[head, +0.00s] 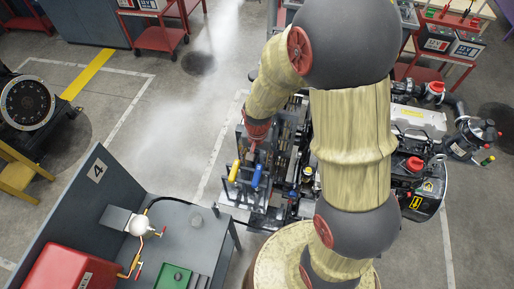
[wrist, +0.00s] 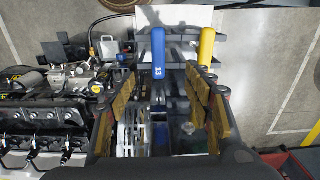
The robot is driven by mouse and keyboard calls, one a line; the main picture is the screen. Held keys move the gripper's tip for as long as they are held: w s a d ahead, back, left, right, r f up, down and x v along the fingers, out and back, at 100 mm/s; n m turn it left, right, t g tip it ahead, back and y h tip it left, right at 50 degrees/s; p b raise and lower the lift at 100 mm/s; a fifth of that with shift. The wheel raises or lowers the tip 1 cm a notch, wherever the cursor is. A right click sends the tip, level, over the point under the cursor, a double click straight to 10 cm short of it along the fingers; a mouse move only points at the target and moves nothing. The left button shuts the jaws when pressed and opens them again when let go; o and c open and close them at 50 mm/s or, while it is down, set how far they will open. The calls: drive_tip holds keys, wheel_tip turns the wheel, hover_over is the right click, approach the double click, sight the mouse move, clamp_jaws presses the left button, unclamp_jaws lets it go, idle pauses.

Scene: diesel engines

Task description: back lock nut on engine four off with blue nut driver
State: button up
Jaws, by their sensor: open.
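The blue nut driver (head: 257,176) is upright in a rack at the left end of the engine. In the wrist view its blue handle (wrist: 158,52), marked 13, is ahead of my gripper (wrist: 166,88), roughly between the lines of the two fingers. My gripper is open and nothing is visible between its pads. In the head view my arm hides most of the gripper. The engine (head: 408,177) is partly hidden behind my arm; part of it shows at left in the wrist view (wrist: 45,115). I cannot make out the back lock nut.
A yellow-handled driver (wrist: 207,46) stands just right of the blue one. A grey bench (head: 190,235) with a panel marked 4 (head: 97,170) is at lower left. Red carts (head: 160,38) stand at the back.

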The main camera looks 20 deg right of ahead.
sight(257, 174)
drive_tip(key=shift+s+f+b, duration=0.1)
drive_tip(key=shift+f+b, duration=3.3)
drive_tip(key=shift+f, duration=2.2)
drive_tip(key=shift+c, duration=0.8)
drive_tip(key=c, duration=1.1)
clamp_jaws()
wheel_tip(257, 174, up, 16)
drive_tip(key=p, duration=1)
